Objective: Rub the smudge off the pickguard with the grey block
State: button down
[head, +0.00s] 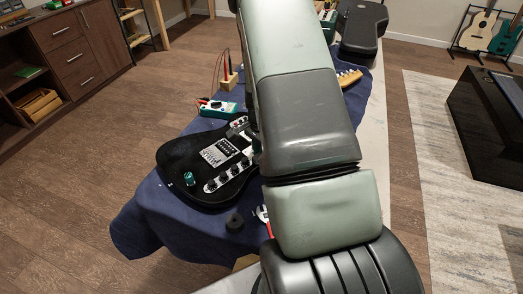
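A black electric guitar body (182,152) lies on a blue cloth, with a silver bridge (219,151) and a row of black knobs on a silver plate (212,186). My arm covers its right part and most of the neck. I cannot make out the pickguard's outline or a smudge. My gripper (250,137) shows only as a small grey part at the arm's left edge, over the guitar; its fingertips are mostly hidden. A grey piece (236,126) shows beside it; I cannot tell whether it is the grey block or part of the gripper.
A small teal pot (189,178) sits on the guitar body. A teal meter (218,108) and a wooden block with leads (229,79) stand behind.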

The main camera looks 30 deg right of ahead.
jog(key=shift+s+a+f, duration=0.1)
jog(key=shift+s+a, duration=0.05)
jog(key=shift+a, duration=0.3)
jog(key=shift+d, duration=0.45)
jog(key=shift+a+r, duration=0.2)
jog(key=shift+a, duration=0.1)
jog(key=shift+d, duration=0.2)
